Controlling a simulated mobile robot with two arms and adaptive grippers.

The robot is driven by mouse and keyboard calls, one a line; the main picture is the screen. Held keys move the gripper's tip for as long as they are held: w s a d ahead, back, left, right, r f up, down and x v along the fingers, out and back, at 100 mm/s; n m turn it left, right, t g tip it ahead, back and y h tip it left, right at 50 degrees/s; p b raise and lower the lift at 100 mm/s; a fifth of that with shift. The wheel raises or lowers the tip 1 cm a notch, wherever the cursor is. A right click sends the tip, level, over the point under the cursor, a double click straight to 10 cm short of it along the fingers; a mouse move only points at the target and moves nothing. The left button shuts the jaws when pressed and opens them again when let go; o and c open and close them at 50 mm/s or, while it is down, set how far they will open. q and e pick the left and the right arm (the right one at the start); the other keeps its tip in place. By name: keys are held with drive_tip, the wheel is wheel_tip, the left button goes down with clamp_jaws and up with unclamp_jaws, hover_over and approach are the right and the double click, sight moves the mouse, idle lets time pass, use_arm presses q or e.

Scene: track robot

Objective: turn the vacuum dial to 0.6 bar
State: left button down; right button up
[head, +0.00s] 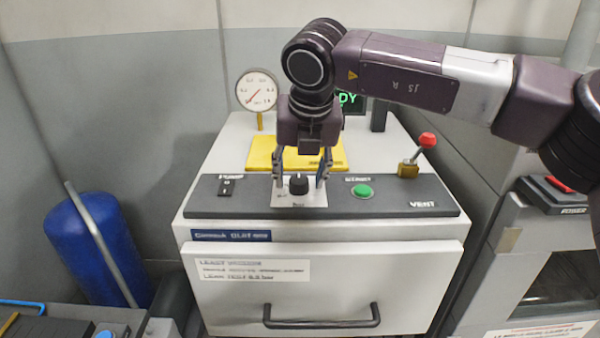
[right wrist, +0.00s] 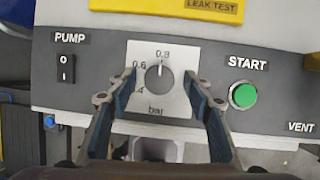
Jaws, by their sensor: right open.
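The vacuum dial (head: 298,184) is a dark round knob on a white scale plate (right wrist: 147,104) on the machine's dark panel. In the right wrist view the knob (right wrist: 159,78) has a white mark pointing up at 0.8. The 0.6 label is to its upper left and 0.4 is partly hidden by a finger. My right gripper (head: 299,176) points down over the plate, open. Its fingers (right wrist: 159,88) stand on the left and right of the knob, with gaps visible on both sides. My left gripper is not in view.
On the panel are a pump switch (head: 228,186), a green start button (head: 362,191) and a red-topped vent lever (head: 426,140). A round gauge (head: 258,90) stands behind, its needle pointing lower left. A yellow leak test block (head: 262,152) lies behind the dial.

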drive_tip(key=shift+s, duration=0.1)
drive_tip(key=shift+f, duration=0.1)
drive_tip(key=c, duration=1.1)
